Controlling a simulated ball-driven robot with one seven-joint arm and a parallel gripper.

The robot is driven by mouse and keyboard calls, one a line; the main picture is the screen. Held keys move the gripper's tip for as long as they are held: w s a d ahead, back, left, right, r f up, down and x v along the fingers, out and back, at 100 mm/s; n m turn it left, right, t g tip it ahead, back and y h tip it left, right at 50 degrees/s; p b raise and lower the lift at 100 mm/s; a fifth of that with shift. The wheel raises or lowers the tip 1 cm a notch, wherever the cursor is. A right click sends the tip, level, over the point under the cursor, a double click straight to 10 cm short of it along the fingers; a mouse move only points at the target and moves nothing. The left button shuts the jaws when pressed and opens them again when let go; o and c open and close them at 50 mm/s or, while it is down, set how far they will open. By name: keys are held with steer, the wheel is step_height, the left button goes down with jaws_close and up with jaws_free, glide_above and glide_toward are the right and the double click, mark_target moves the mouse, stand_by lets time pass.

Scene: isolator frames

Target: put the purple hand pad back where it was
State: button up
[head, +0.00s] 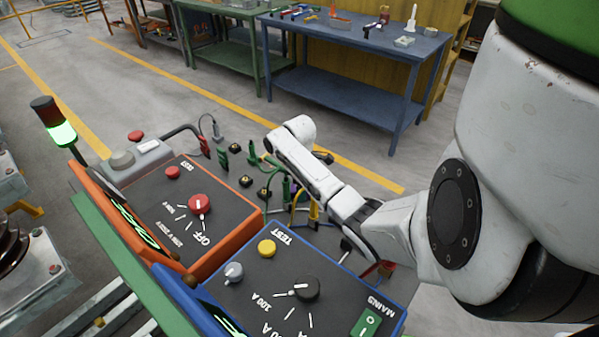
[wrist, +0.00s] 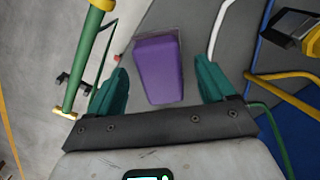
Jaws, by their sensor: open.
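The purple hand pad (wrist: 158,68) shows in the wrist view as a purple block on a grey surface. It lies between and beyond the two green fingers of my gripper (wrist: 160,88). The fingers are apart, with a gap on both sides of the pad, and I see no contact. In the head view the pad cannot be made out, and my arm hides the area around my gripper's tips.
An orange test box (head: 240,235) and a blue test box (head: 345,265) stand near. Several plugs and cables (head: 285,190) lie beyond them. In the wrist view a yellow-green bar (wrist: 85,60) is at left and a yellow cable (wrist: 280,76) at right. A blue workbench (head: 350,35) stands behind.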

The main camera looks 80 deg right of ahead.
step_height(320, 180, up, 11)
stand_by(0.3)
steer(key=shift+f, duration=0.1)
